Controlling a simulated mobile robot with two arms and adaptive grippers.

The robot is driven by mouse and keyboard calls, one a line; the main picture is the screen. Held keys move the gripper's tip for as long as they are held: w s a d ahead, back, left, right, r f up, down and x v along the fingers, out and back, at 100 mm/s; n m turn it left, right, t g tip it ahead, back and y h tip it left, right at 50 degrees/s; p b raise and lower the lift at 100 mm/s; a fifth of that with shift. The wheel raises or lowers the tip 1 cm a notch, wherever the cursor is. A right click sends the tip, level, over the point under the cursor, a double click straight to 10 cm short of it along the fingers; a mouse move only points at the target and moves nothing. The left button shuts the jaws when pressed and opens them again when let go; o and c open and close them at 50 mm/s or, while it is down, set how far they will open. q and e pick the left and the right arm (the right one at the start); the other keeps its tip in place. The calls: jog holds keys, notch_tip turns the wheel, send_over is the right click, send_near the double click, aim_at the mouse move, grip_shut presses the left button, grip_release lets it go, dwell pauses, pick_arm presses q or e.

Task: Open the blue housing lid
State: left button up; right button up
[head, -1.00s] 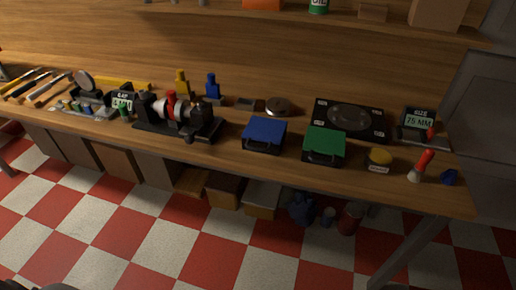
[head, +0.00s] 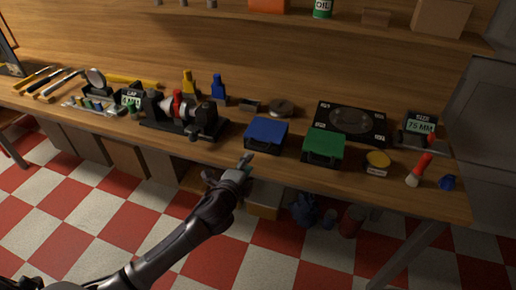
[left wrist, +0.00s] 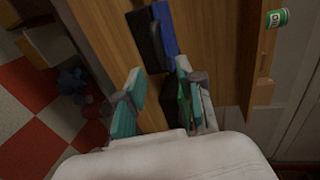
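The blue housing (head: 266,134) stands near the front edge of the bench, its blue lid lying flat and shut, with a dark front face and handle. My left gripper (head: 233,169) is just in front of the bench edge, below and left of the blue housing and apart from it. In the left wrist view the gripper's two fingers are spread (left wrist: 159,72) with nothing held between them. The blue lid (left wrist: 165,28) shows beyond the fingertips there, with the housing's dark side beside it. My right gripper is not in view.
A green-lidded housing (head: 324,145) stands just right of the blue one. A dark rotor machine (head: 185,115) is to the left. A black plate (head: 351,121) lies behind, and a yellow-topped pot (head: 377,162) stands right. Bare wood lies along the front edge.

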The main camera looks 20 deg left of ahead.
aim_at(258, 149)
pick_arm(q)
jog(key=x, duration=1)
jog(key=shift+s, duration=0.1)
jog(key=shift+c, duration=0.2)
grip_shut()
